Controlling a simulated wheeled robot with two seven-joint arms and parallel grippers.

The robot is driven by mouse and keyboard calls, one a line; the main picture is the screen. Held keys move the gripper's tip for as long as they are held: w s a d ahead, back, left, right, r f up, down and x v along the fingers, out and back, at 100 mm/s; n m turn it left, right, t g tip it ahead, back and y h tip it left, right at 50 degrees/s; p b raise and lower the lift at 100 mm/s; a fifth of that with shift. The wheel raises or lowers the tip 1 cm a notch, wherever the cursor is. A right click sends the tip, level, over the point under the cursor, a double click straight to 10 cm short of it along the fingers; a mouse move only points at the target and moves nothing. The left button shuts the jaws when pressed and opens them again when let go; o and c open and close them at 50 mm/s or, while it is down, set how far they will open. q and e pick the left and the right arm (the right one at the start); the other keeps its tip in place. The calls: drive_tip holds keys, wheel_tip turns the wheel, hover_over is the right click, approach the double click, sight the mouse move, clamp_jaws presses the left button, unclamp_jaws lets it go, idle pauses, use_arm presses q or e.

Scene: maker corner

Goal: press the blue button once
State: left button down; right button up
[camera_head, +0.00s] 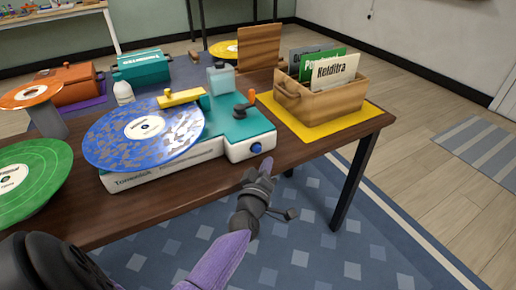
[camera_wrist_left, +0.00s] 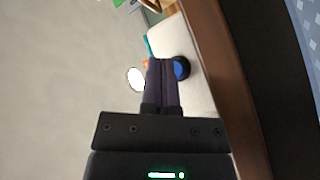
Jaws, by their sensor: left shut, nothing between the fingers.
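The blue button (camera_head: 256,148) is a small round knob on the front face of the white and teal record player (camera_head: 242,152), near its right end. It also shows in the left wrist view (camera_wrist_left: 182,68), just right of my fingertips. My left gripper (camera_head: 267,164) is shut and empty, in front of the table's edge and close to the button, slightly below and right of it in the head view. In the left wrist view, its dark fingers (camera_wrist_left: 161,62) lie together beside the button. I cannot tell whether they touch it. My right gripper is not in view.
A wooden crate of record sleeves (camera_head: 322,100) stands on a yellow mat (camera_head: 362,115) to the right. The wooden table's front edge (camera_head: 220,172) runs below the player.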

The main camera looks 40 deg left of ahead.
use_arm(q)
drive_tip(key=shift+s+d+p, duration=0.25)
drive_tip(key=shift+s+d, duration=0.1)
drive_tip(key=shift+d, duration=0.45)
drive_tip(key=shift+s+d+p, duration=0.25)
drive_tip(key=shift+s+d, duration=0.05)
drive_tip(key=shift+d, duration=0.5)
